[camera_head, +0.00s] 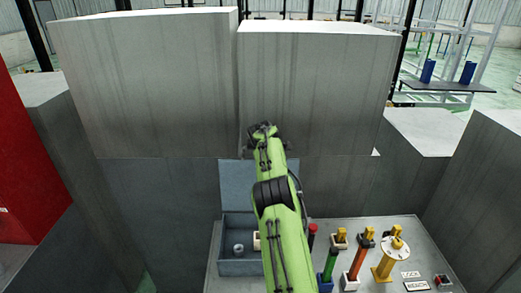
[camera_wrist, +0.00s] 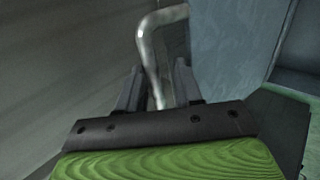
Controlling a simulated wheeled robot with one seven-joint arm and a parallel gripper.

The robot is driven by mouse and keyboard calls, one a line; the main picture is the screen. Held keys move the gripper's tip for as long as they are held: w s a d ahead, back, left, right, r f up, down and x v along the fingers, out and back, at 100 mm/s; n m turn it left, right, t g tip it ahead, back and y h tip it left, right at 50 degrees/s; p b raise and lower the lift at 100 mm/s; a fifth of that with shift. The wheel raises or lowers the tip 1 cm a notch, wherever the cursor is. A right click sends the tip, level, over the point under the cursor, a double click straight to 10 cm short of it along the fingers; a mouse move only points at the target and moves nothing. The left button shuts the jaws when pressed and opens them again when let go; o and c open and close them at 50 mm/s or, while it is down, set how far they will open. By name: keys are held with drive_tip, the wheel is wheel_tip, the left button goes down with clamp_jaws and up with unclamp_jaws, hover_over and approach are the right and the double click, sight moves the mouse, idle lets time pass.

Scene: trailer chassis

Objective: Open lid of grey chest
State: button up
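The grey chest (camera_head: 238,268) stands on the workbench at lower centre in the head view. Its lid (camera_head: 235,183) stands upright at the back, so the chest is open; a small ring-shaped item (camera_head: 238,249) shows inside. My arm covers the chest's right side and part of the lid. In the wrist view, my gripper (camera_wrist: 157,85) has its two dark fingers apart, with a bent metal handle (camera_wrist: 150,45) reaching down between them. I cannot tell whether a finger touches the handle. A blue-grey panel (camera_wrist: 232,45), apparently the lid, is to the right.
Tall grey blocks (camera_head: 315,90) stand close behind the chest. To its right, the workbench (camera_head: 430,245) holds several coloured upright parts, including a green one (camera_head: 330,262) and a yellow stand (camera_head: 385,262). A red panel (camera_head: 25,165) is at far left.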

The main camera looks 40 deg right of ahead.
drive_tip(key=shift+r, duration=0.1)
drive_tip(key=b+v, duration=0.6)
drive_tip(key=v, duration=0.9)
drive_tip(key=shift+s+r, duration=0.2)
drive_tip(key=shift+s, duration=0.05)
drive_tip(key=shift+a, duration=0.2)
drive_tip(key=s+a+m+y+b, duration=0.2)
drive_tip(key=s+a+m+y, duration=0.35)
drive_tip(key=s+a, duration=1.25)
drive_tip(key=s+a+f+m, duration=0.1)
drive_tip(key=s+a+f, duration=0.2)
drive_tip(key=s, duration=0.3)
drive_tip(key=s+a+f+m+g, duration=0.1)
drive_tip(key=s+a+f+m, duration=0.1)
drive_tip(key=s+f, duration=0.3)
drive_tip(key=s+a+f+m+g+b, duration=0.1)
drive_tip(key=s+a+f+m, duration=0.1)
drive_tip(key=s+a+f, duration=0.2)
drive_tip(key=s, duration=0.3)
drive_tip(key=shift+a, duration=0.4)
drive_tip(key=shift+m, duration=0.25)
